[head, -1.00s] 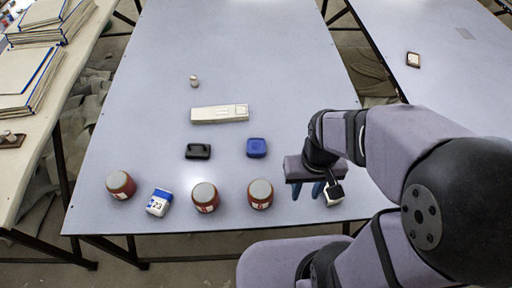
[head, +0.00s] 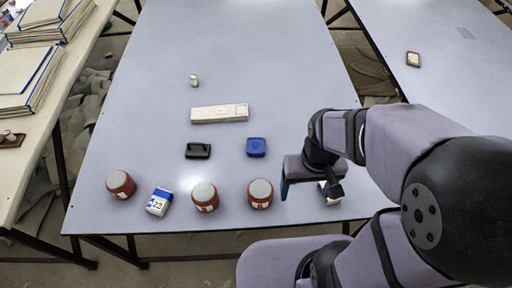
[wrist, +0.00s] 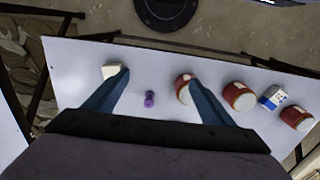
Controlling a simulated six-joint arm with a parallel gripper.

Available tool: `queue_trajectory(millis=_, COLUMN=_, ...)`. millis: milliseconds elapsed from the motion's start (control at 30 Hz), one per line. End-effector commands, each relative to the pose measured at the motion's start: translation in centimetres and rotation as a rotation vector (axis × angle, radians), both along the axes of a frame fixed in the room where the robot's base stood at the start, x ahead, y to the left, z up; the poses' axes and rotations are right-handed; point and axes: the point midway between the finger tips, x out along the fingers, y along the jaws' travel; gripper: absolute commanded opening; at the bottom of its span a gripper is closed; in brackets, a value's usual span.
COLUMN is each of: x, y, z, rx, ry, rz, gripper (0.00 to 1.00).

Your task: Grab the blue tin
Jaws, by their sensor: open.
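The blue tin (head: 256,147) is a small, flat, dark-blue block with rounded corners. In the head view it lies on the table, right of a black block and behind the row of red cans. My gripper (head: 309,188) is to the right of it and nearer the table's front edge, apart from it. The jaws are open and empty. In the wrist view my gripper (wrist: 158,78) shows its two blue fingers spread wide. I cannot make out the blue tin in the wrist view.
Three red cans with grey lids, one here (head: 260,193), and a white-blue box (head: 159,202) line the front. A black block (head: 198,151) and long white box (head: 219,113) lie behind. A small purple object (wrist: 150,99) and a white block (wrist: 111,70) are near my fingers.

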Motion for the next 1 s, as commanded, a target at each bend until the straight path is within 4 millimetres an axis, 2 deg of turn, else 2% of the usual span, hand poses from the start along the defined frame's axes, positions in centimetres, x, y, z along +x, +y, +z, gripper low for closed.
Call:
queue_trajectory(millis=267, x=0.1, y=0.0, z=-0.2, rx=0.003, ry=0.003, rz=-0.009, gripper=0.77)
queue_trajectory(millis=467, x=1.9, y=0.7, z=-2.2, rx=0.055, ry=0.049, rz=-0.154, gripper=0.77)
queue_trajectory(millis=567, x=4.0, y=1.6, z=-4.2, rx=0.116, ry=0.101, rz=-0.313, gripper=0.77)
queue_trajectory(millis=667, x=6.9, y=2.7, z=-6.6, rx=0.201, ry=0.176, rz=-0.51, gripper=0.77)
queue_trajectory(millis=800, x=11.9, y=4.4, z=-10.1, rx=0.349, ry=0.306, rz=-0.798, gripper=0.77)
queue_trajectory(millis=1000, x=19.6, y=5.6, z=-14.4, rx=0.584, ry=0.522, rz=-1.137, gripper=0.77)
